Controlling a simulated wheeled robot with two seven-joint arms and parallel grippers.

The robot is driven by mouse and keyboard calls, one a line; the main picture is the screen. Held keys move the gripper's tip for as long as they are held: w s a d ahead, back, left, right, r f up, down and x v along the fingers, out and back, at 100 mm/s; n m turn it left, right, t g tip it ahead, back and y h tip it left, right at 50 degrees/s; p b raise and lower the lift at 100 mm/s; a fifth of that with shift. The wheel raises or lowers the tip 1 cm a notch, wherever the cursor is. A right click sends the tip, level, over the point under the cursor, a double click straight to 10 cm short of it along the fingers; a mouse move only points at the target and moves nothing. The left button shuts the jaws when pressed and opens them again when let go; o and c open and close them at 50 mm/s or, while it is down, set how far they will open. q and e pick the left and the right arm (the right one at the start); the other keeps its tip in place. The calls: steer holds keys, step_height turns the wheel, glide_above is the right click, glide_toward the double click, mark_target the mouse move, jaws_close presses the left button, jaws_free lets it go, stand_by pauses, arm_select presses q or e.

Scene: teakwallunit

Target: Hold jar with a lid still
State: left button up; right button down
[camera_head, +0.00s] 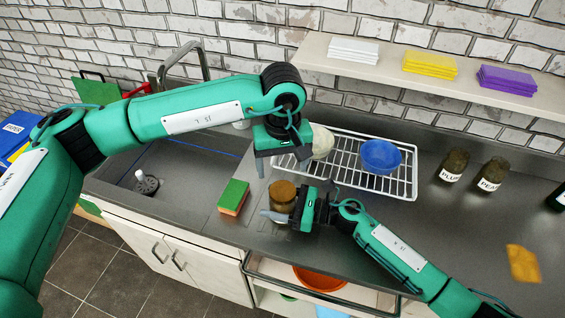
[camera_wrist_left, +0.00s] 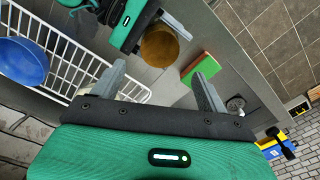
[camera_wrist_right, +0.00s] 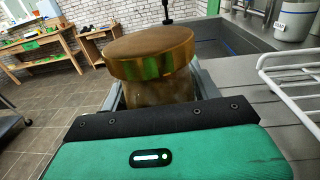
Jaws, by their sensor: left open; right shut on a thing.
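The jar (camera_head: 283,193) has a brown-gold lid and stands on the steel counter near its front edge. In the right wrist view the lid (camera_wrist_right: 150,52) sits on top of the jar (camera_wrist_right: 160,92), upright between my right fingers. My right gripper (camera_head: 283,215) is shut on the jar's body from the right. My left gripper (camera_head: 277,166) is above and behind the jar, open and empty, pointing down. In the left wrist view the lid (camera_wrist_left: 159,46) lies beyond the open left fingers (camera_wrist_left: 160,82), apart from them.
A wire dish rack (camera_head: 345,166) with a blue bowl (camera_head: 381,156) and a pale bowl stands behind. A green and orange sponge (camera_head: 233,196) lies left of the jar. The sink (camera_head: 165,195) is further left. Two labelled jars (camera_head: 454,165) stand at right. An open drawer (camera_head: 330,287) is below.

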mark_target(283, 190)
arm_select(q)
steer(key=m, duration=1)
steer(key=shift+f, duration=0.1)
steer(key=shift+m, duration=0.3)
steer(key=shift+f, duration=3.9)
steer(key=c, duration=1)
steer(key=shift+c, duration=0.2)
